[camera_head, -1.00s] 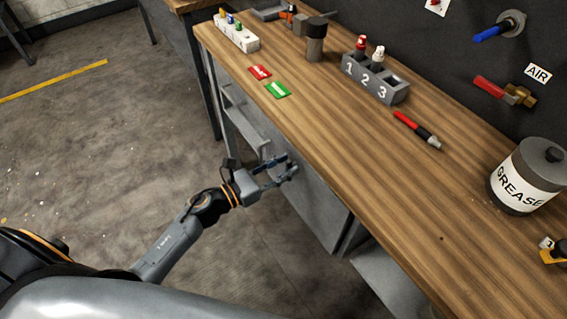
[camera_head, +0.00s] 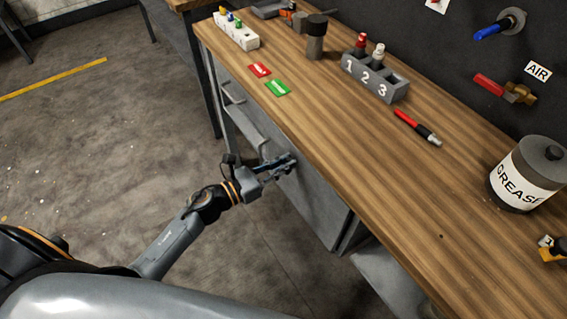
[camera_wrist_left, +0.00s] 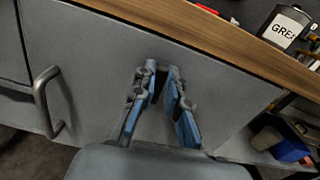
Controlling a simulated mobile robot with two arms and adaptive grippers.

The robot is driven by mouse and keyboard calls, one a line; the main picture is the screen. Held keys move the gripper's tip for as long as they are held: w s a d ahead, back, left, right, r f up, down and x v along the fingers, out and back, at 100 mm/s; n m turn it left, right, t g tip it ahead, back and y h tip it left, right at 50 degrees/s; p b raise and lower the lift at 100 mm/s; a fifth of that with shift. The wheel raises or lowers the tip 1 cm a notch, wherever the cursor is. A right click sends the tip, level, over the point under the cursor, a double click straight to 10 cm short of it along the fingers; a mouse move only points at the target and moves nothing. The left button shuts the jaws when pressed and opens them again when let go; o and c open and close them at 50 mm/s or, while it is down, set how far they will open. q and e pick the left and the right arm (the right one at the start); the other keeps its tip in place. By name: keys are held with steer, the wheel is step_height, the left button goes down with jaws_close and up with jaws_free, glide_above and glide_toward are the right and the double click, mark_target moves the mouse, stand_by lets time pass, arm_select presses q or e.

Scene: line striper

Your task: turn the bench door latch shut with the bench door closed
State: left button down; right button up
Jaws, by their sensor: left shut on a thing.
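The bench door (camera_head: 318,212) is a plain grey panel under the wooden bench top. It looks flush with the bench front, and it fills the middle of the left wrist view (camera_wrist_left: 90,60). My left gripper (camera_head: 288,161) is at the upper part of this panel, just below the bench edge. In the left wrist view its two blue-grey fingers (camera_wrist_left: 164,88) are close together, shut on the latch. The fingers hide nearly all of the latch, so its turn angle cannot be told. My right gripper is not in view.
A bar handle (camera_wrist_left: 42,100) stands out from the grey front, left of the fingers. The bench top (camera_head: 350,150) overhangs close above my gripper. An open shelf with bins (camera_wrist_left: 270,140) lies to the right. The floor (camera_head: 110,140) at left is clear.

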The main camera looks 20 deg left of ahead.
arm_select(q)
steer(key=n, duration=0.8)
steer(key=shift+w+a+f+n+p, duration=0.15)
steer(key=shift+w+a+n+p, duration=0.15)
steer(key=shift+a+p, duration=0.05)
steer(key=n, duration=0.4)
steer(key=shift+a+f+p, duration=0.1)
steer(key=shift+f+p, duration=0.1)
steer(key=shift+p, duration=0.2)
steer(key=n, duration=0.4)
steer(key=shift+w+f+p, duration=0.1)
steer(key=shift+f+p, duration=0.15)
steer(key=shift+p, duration=0.1)
steer(key=shift+n, duration=0.3)
steer(key=c, duration=1.4)
jaws_free()
steer(key=shift+f, duration=0.1)
steer(key=shift+o, duration=0.2)
